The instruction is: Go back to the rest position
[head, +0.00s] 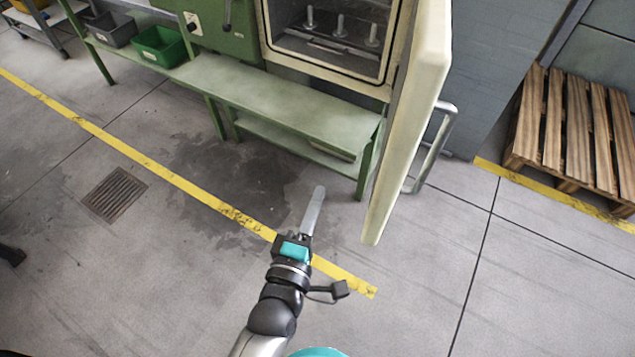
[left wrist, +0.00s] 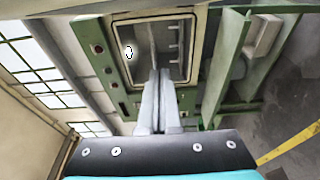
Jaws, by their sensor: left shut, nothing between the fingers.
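My left gripper (head: 318,190) is in the middle of the head view, over the floor in front of a green bench. Its long grey fingers are together with nothing between them. The closed fingers also show in the left wrist view (left wrist: 160,85), pointing toward an open chamber (left wrist: 150,48). In the head view the chamber (head: 330,35) is at the top and holds several upright metal pegs. My left gripper is outside the chamber and apart from it. My right gripper is in neither view.
The cream chamber door (head: 410,120) stands open to the right of my left gripper, its metal handle (head: 438,140) on the outside. The green bench (head: 270,95) is ahead. A wooden pallet (head: 575,135) lies at the right. Floor (head: 150,270) on the left is mostly clear.

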